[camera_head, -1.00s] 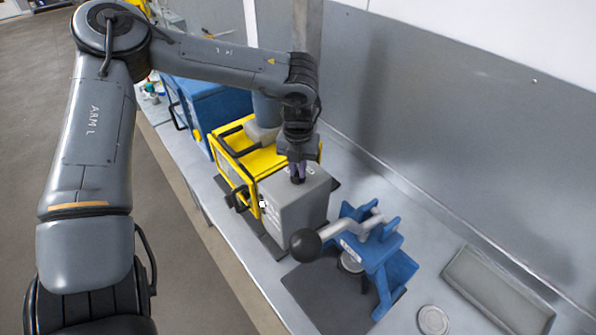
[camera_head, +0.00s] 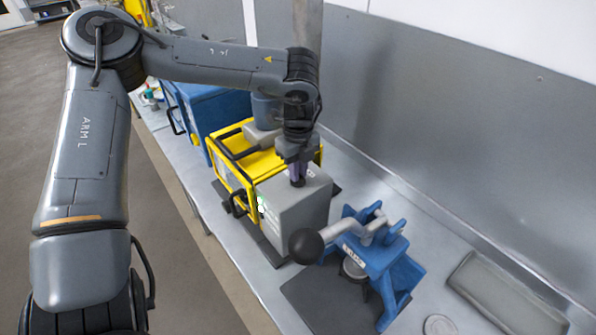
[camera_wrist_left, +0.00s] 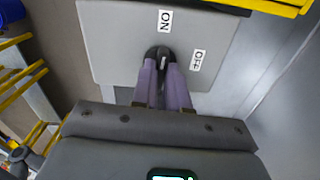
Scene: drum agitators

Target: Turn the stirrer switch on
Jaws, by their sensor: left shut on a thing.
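The stirrer's grey control box (camera_head: 297,212) stands on the bench beside the yellow-framed unit. Its dark rotary switch (camera_wrist_left: 159,53) is on the top face, with an ON label (camera_wrist_left: 165,20) above it and an OFF label (camera_wrist_left: 197,62) to its right in the left wrist view. The switch's visible end points roughly toward ON. My left gripper (camera_head: 297,180) reaches down from above and is shut on the switch; its purple fingers (camera_wrist_left: 162,75) hide part of it. My right gripper is not in view.
The yellow-framed unit (camera_head: 240,148) adjoins the box. A blue stand (camera_head: 380,262) with a black-balled lever (camera_head: 307,246) stands close in front. A metal wall (camera_head: 450,130) runs behind the bench, and a shallow tray (camera_head: 505,295) lies at right.

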